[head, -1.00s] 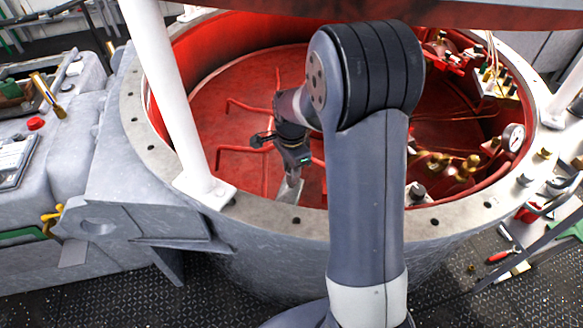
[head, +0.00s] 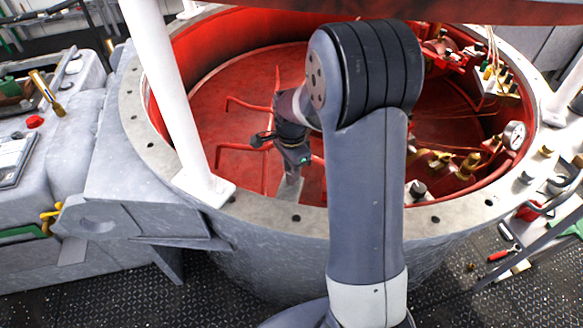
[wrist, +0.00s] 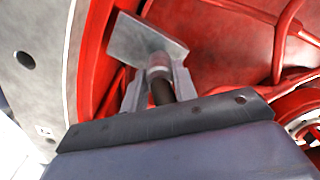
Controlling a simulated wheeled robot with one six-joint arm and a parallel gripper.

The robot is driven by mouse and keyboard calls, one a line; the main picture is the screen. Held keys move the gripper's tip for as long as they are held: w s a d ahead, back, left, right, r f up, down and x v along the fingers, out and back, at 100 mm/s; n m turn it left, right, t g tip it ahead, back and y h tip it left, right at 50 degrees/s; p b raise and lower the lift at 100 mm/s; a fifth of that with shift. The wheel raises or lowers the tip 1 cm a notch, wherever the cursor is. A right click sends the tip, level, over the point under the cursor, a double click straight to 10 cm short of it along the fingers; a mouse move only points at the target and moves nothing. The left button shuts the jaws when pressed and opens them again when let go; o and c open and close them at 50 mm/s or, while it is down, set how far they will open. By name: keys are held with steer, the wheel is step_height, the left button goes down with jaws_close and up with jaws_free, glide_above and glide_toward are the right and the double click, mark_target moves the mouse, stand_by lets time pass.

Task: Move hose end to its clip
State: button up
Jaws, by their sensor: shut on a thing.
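My gripper (head: 291,172) reaches down inside the red-lined round well, near its front rim. In the wrist view my gripper (wrist: 159,84) has its two grey fingers closed on a short dark tube with a pale band, which I take as the hose end (wrist: 161,91). A flat grey metal plate (wrist: 140,40) lies just beyond the fingertips; I cannot tell whether it touches the hose end or is part of the clip. In the head view the hose end is too small to make out. No clip can be clearly identified.
The well's grey bolted rim (head: 150,150) runs close beside the gripper. Red pipes (head: 240,104) line the floor inside. A white post (head: 165,90) stands at left. Brass fittings (head: 468,165) and a pressure gauge (head: 513,134) sit at right.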

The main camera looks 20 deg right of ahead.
steer(key=shift+f, duration=0.3)
steer(key=o, duration=1.1)
steer(key=shift+r, duration=0.15)
step_height(320, 180, up, 11)
steer(key=shift+f, duration=0.15)
step_height(320, 180, down, 11)
steer(key=shift+r, duration=0.4)
